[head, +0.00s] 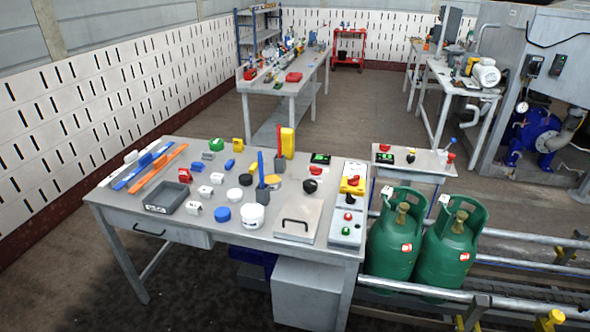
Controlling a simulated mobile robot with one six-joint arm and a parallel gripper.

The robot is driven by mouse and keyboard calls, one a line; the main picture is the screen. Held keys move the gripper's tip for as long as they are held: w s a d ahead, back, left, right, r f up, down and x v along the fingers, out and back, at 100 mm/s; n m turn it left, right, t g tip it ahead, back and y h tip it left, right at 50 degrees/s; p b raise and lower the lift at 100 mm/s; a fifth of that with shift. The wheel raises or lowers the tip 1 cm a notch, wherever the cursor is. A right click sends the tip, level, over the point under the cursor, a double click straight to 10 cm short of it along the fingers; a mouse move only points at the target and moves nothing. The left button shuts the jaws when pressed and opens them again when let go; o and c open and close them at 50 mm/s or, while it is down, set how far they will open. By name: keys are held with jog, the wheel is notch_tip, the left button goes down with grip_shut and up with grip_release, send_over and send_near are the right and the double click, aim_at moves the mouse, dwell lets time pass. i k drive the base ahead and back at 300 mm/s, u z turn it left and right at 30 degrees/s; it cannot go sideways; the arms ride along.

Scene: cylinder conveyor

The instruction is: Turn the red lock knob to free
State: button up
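My gripper does not show in the head view. Several small red parts are visible, and I cannot tell which one is the lock knob. A red part (353,180) sits on a yellow box (350,187) on the control panel (346,237) at the near table's right end. A red button (348,216) sits lower on that panel, beside a green one. On the small stand (416,168) behind the green cylinders, there is a red button (385,147) and, at the right, a red part (451,157) near a blue-tipped lever (451,143). Their turned positions are too small to read.
The near table (135,198) is crowded with small parts, a grey tray (170,197) and a white tub (253,217). Two green gas cylinders (394,235) stand at its right, by conveyor rails (520,302). A workbench (285,86) stands behind. Floor between the tables is clear.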

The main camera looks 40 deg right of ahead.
aim_at(315, 171)
jog(key=u, duration=0.6)
jog(key=k, duration=1.35)
jog(key=z, duration=0.85)
jog(key=i, duration=1.05)
jog(key=u, duration=0.2)
